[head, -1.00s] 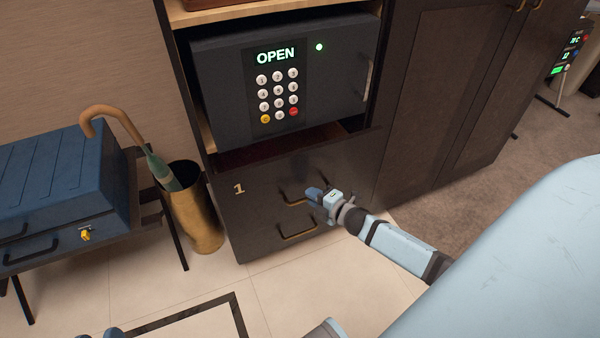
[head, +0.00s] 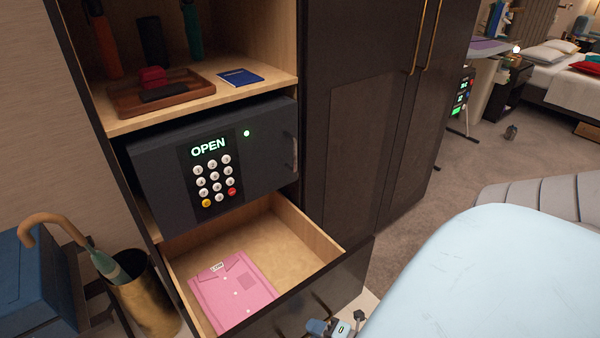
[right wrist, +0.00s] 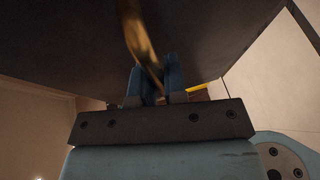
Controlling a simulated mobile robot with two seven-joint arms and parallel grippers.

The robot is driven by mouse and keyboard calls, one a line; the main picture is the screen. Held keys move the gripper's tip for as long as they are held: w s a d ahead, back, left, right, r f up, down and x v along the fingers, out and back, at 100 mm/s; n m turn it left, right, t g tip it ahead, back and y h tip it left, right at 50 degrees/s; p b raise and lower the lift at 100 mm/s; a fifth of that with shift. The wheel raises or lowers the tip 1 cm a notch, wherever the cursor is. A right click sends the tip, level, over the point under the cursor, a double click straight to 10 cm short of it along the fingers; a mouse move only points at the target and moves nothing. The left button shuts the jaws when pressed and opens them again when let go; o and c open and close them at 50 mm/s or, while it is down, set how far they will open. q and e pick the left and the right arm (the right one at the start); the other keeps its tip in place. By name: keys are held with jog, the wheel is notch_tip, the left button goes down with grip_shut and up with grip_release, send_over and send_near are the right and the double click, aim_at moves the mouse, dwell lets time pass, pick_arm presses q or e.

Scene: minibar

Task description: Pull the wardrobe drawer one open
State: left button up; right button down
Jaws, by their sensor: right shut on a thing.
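The wardrobe drawer one (head: 350,278), dark-fronted with a pale wood inside, stands pulled out below the safe. A folded pink shirt (head: 232,292) lies in it. My right gripper (head: 318,326) is at the drawer's front, at the bottom edge of the head view. In the right wrist view its blue fingers (right wrist: 157,84) are shut on the brass drawer handle (right wrist: 138,38). The lower part of the drawer front is cut off in the head view. My left gripper is not in view.
A dark safe (head: 165,165) reading OPEN sits above the drawer. A shelf with a wooden tray (head: 195,98) is higher up. A brass umbrella stand (head: 148,300) and a blue case (head: 35,285) stand at left. Tall wardrobe doors (head: 365,130) are right of the drawer.

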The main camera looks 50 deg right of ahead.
pick_arm(q)
jog(key=shift+p, duration=0.3)
pick_arm(e)
jog(key=shift+s+a, duration=0.25)
jog(key=shift+s, duration=0.75)
jog(key=shift+s+a, duration=0.25)
jog(key=shift+s, duration=0.7)
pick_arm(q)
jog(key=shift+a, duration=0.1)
pick_arm(e)
jog(key=c, duration=1.2)
grip_release()
pick_arm(q)
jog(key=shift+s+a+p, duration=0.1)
jog(key=shift+p, duration=0.6)
pick_arm(e)
jog(key=v, duration=1.4)
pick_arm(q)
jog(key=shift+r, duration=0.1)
